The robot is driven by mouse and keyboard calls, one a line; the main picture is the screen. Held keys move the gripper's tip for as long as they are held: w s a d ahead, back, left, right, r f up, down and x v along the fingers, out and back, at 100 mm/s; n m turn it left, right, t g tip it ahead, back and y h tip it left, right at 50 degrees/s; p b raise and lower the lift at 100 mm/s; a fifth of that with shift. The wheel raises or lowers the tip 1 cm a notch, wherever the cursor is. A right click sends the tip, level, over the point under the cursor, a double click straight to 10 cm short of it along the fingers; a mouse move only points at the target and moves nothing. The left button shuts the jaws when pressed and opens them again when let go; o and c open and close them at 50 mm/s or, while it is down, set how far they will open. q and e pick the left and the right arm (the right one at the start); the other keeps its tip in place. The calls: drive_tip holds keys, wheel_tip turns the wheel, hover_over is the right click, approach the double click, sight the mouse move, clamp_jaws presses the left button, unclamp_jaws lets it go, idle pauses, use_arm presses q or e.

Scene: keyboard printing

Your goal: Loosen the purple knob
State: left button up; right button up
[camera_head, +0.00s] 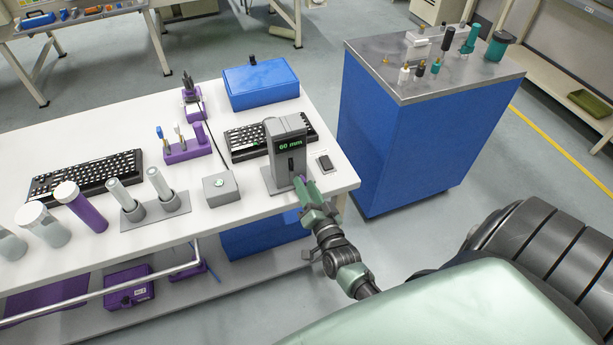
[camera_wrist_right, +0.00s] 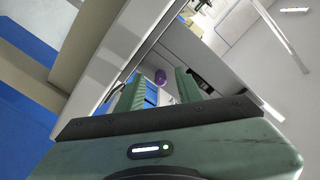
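The purple knob (camera_wrist_right: 160,76) shows in the right wrist view as a small purple shape between and beyond the green fingers. In the head view, only a sliver of purple shows at the low front of the grey device (camera_head: 285,150) whose display reads "60 mm". My right gripper (camera_head: 305,187) is at the front of that device, near the table's front edge. In the wrist view my right gripper (camera_wrist_right: 159,78) is open, with a finger on each side of the knob. I cannot tell whether either finger touches it. My left gripper is in neither view.
The white table (camera_head: 262,207) also holds a grey box with a button (camera_head: 220,188), a small dark device (camera_head: 324,161), keyboards (camera_head: 85,175) and a blue case (camera_head: 260,83). A blue cabinet (camera_head: 395,140) stands at the right, with open floor between it and the table.

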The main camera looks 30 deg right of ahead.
drive_tip(key=b+v, duration=0.1)
drive_tip(key=v, duration=0.6)
drive_tip(key=shift+s, duration=0.4)
drive_tip(key=shift+a, duration=0.1)
drive_tip(key=s+a+f+n+g+y, duration=0.1)
drive_tip(key=s+a+f+n+g, duration=0.15)
drive_tip(key=f, duration=0.55)
drive_tip(key=s+a+f+n+g+y, duration=0.2)
drive_tip(key=s+a+f, duration=0.15)
drive_tip(key=f, duration=0.55)
drive_tip(key=s+a+f+n+g+y, duration=0.1)
drive_tip(key=s+a+f+n+g, duration=0.2)
drive_tip(key=f, duration=0.5)
drive_tip(key=s+f+n+g, duration=0.2)
drive_tip(key=s+f, duration=0.3)
drive_tip(key=s, duration=0.4)
drive_tip(key=s+d+f+n+g, duration=0.1)
drive_tip(key=s+f+g, duration=0.3)
drive_tip(key=s, duration=0.4)
drive_tip(key=s+d+f+n+g, duration=0.1)
drive_tip(key=s+f+n+g, duration=0.2)
drive_tip(key=s+f, duration=0.3)
drive_tip(key=s, duration=0.3)
drive_tip(key=shift+s+f, duration=0.3)
drive_tip(key=shift+s, duration=0.1)
